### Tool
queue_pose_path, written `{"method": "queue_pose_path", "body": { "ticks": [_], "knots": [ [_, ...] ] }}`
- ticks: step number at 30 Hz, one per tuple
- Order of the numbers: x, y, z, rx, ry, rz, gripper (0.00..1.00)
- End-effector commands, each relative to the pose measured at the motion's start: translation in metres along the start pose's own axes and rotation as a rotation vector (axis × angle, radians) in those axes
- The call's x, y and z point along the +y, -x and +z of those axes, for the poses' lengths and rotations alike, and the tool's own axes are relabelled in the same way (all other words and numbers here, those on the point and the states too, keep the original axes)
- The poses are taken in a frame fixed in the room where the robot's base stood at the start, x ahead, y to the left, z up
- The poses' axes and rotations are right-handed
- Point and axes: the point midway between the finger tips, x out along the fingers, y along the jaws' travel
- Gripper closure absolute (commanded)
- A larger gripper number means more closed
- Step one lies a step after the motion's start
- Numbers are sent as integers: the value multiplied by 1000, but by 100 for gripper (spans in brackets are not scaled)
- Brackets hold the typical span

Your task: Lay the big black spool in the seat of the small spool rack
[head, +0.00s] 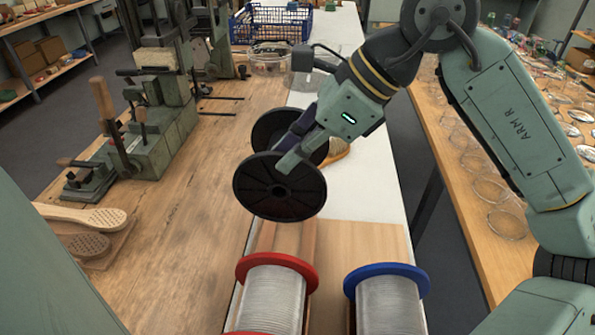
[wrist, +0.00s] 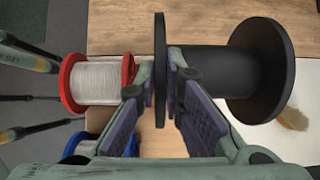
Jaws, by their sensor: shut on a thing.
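The big black spool (head: 257,195) has two round flanges and a thick bare core. My gripper (head: 288,158) is shut on its near flange, and the spool hangs in the air over the bench. In the wrist view my fingers (wrist: 160,75) lie on either side of that flange, and the core (wrist: 215,72) extends to the right, towards the other flange. A spool with red flanges (head: 277,262) and one with blue flanges (head: 387,271), both wound with pale wire, stand below on pale wooden pieces (head: 365,240). Which wood is the rack's seat I cannot tell.
A green machine with levers (head: 160,130) stands on the left of the wooden bench (head: 190,230). Wooden brush bodies (head: 85,217) lie at its left edge. Clear tubs (head: 270,62) and a blue crate (head: 270,22) are at the back. A tan brush shows beneath the spool (wrist: 292,118).

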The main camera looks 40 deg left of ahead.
Motion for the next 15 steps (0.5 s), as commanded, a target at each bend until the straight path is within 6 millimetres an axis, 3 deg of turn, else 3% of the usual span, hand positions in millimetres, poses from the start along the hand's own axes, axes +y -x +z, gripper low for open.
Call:
{"method": "queue_pose_path", "body": {
  "ticks": [1, 7, 15],
  "knots": [
    [1, -12, -10, -3, -2, 6, 100],
    [2, -41, -31, -2, -2, 4, 100],
    [2, -56, -42, -1, 0, 2, 100]
  ]
}}
